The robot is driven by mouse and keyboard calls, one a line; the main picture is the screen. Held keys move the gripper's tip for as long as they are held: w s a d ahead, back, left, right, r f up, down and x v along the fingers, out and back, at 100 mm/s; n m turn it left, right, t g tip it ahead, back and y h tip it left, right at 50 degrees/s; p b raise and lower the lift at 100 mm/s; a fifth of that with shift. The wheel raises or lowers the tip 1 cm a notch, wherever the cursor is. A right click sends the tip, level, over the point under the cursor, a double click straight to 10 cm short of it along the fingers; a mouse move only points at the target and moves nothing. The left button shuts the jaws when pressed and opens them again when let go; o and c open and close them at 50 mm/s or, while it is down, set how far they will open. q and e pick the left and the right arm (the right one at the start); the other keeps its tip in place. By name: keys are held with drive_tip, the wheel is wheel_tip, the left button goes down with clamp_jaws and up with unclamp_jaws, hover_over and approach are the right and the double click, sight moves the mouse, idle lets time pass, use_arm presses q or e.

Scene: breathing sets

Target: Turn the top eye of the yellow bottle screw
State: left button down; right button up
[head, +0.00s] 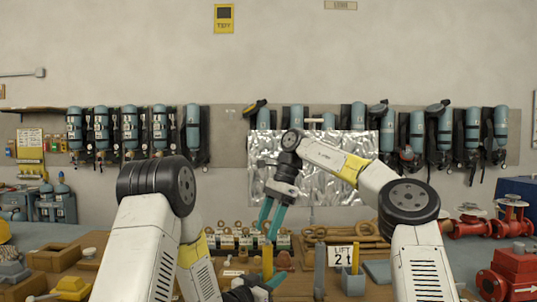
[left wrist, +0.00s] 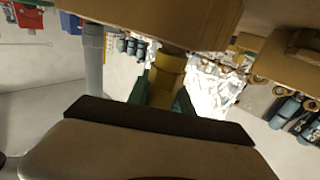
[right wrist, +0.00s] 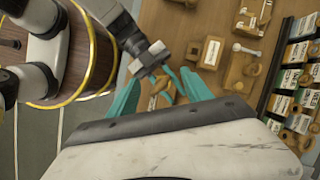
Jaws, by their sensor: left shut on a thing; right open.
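The yellow bottle screw (head: 267,261) stands upright near the table's front middle in the head view. My left gripper (head: 254,287) is low at the front and shut on its body. In the left wrist view the yellow body (left wrist: 166,80) sits between the teal fingers. My right gripper (head: 272,222) is open and points down above the screw, with its fingers apart from it. In the right wrist view, an orange-yellow part (right wrist: 160,92), seemingly the screw's top, shows between the open fingers (right wrist: 160,88). The top eye's exact turn is too small to tell.
A "LIFT 21" sign (head: 343,256) and a blue-grey block (head: 353,281) stand to the right of the screw. Red valves (head: 510,275) are at the far right. Small labelled fittings (head: 235,240) stand in a row behind. Wooden blocks (head: 55,258) lie at the left.

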drive_tip(key=m+t, duration=0.2)
drive_tip(key=m, duration=0.3)
drive_tip(key=shift+d, duration=0.1)
drive_tip(key=m+t, duration=0.1)
drive_tip(key=m, duration=0.2)
drive_tip(key=shift+s, duration=0.1)
drive_tip(key=m+t, duration=0.1)
drive_tip(key=m, duration=0.2)
drive_tip(key=m+t+h, duration=0.1)
drive_tip(key=m, duration=0.3)
drive_tip(key=shift+a+t, duration=0.2)
drive_tip(key=shift+t, duration=0.1)
drive_tip(key=m+h, duration=0.1)
drive_tip(key=m, duration=0.2)
drive_tip(key=m+t+h, duration=0.1)
drive_tip(key=m, duration=0.2)
drive_tip(key=shift+m+h, duration=0.3)
drive_tip(key=m+h, duration=0.1)
drive_tip(key=m, duration=0.2)
drive_tip(key=m+h, duration=0.1)
drive_tip(key=m, duration=0.3)
drive_tip(key=shift+g+h, duration=0.3)
drive_tip(key=shift+g, duration=0.1)
drive_tip(key=v, duration=1.1)
drive_tip(key=w+d+r+n+t+y, duration=0.1)
drive_tip(key=w+r+n+t, duration=0.3)
drive_tip(key=w+r+t, duration=0.8)
drive_tip(key=shift+w+d+r+n+t, duration=0.35)
drive_tip(key=shift+w+d+r, duration=0.35)
drive_tip(key=shift+w+r, duration=2.65)
